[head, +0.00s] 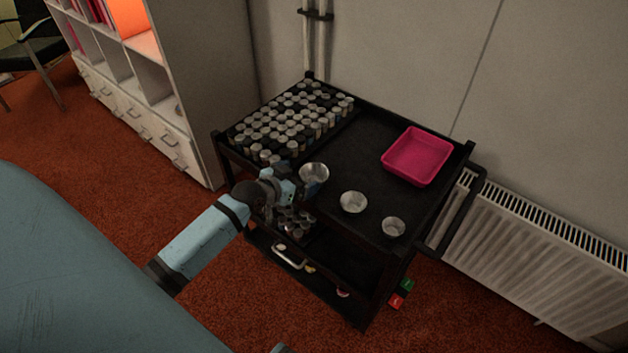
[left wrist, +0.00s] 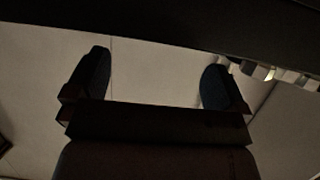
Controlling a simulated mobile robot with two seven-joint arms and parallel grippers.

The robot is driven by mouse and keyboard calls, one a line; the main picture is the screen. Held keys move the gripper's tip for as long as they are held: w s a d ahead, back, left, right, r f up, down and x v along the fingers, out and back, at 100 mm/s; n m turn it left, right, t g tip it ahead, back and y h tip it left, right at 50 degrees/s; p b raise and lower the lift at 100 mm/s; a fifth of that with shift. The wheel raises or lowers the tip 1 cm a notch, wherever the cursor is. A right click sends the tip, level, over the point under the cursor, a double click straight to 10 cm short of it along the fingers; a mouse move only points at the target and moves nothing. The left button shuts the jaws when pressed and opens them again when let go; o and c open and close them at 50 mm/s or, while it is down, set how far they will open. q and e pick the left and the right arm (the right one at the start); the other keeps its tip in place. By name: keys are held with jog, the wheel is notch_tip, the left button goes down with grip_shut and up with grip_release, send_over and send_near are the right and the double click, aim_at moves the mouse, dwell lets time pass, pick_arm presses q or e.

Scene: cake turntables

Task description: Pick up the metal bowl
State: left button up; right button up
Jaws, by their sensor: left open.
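Three round metal bowls stand in a slanting row along the near side of a black cart's top in the head view. The largest metal bowl (head: 314,173) is at the left, a middle one (head: 353,202) is to its right, and the smallest (head: 393,227) is nearest the right corner. My left gripper (head: 296,188) is at the cart's near edge, just left of and below the largest bowl, partly overlapping it in the picture. Contact cannot be told. In the left wrist view the left gripper's fingers (left wrist: 155,80) are wide apart with nothing between them. No bowl shows there. My right gripper is not seen.
The black cart (head: 365,141) carries many small jars (head: 290,120) at the back left and a pink tray (head: 417,156) at the right. Its middle top is clear. A radiator (head: 545,245) stands right, a white shelf (head: 140,95) left. Jars show in the wrist view (left wrist: 285,75).

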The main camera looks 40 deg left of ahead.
aim_at(322, 170)
pick_arm(q)
jog(key=shift+f+b+x, duration=0.1)
jog(key=shift+b+x, duration=0.15)
jog(key=shift+x, duration=1.55)
jog(key=shift+f+b+x, duration=0.15)
jog(key=shift+b+x, duration=0.1)
jog(key=shift+x, duration=1.55)
jog(key=shift+s+r, duration=0.1)
jog(key=c, duration=0.7)
